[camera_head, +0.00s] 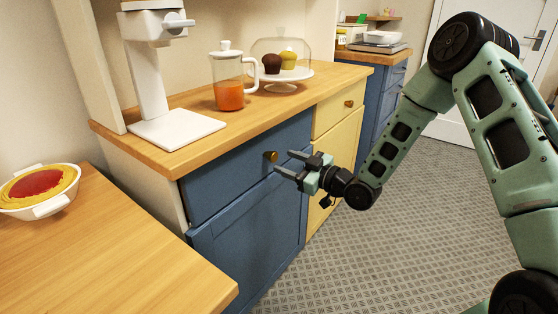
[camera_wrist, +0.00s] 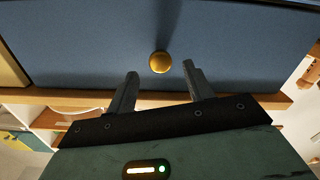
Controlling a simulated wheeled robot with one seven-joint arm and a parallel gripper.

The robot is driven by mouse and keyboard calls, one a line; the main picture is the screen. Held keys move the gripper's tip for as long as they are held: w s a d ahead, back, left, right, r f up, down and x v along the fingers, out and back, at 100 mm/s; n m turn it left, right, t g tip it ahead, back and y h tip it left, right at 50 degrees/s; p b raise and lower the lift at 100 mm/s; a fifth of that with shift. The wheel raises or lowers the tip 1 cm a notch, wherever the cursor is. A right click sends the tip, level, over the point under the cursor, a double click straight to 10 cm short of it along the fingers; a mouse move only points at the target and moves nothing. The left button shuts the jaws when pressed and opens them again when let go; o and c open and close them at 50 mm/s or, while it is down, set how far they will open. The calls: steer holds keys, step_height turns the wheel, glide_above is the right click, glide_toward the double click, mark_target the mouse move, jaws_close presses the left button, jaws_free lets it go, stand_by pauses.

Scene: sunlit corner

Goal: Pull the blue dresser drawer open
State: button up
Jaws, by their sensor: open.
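The blue dresser drawer (camera_head: 235,178) is under the wooden countertop in the head view and looks shut. Its round brass knob (camera_head: 270,156) is near the right part of its front. My gripper (camera_head: 284,163) is open and empty in front of the drawer, close to the knob. In the wrist view, the blue drawer front (camera_wrist: 90,55) fills the upper part. The knob (camera_wrist: 160,62) lies just beyond and between the two fingertips of my gripper (camera_wrist: 160,70), apart from both.
A blue cabinet door (camera_head: 250,235) is below the drawer, and a yellow drawer (camera_head: 338,107) is to its right. A coffee machine, a glass pitcher (camera_head: 229,85) and a cake dome stand on the countertop (camera_head: 185,150). A wooden table (camera_head: 90,250) with a pie is at the left. Patterned floor is open at the right.

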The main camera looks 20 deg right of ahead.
mark_target(275, 158)
steer(key=shift+x, duration=1.95)
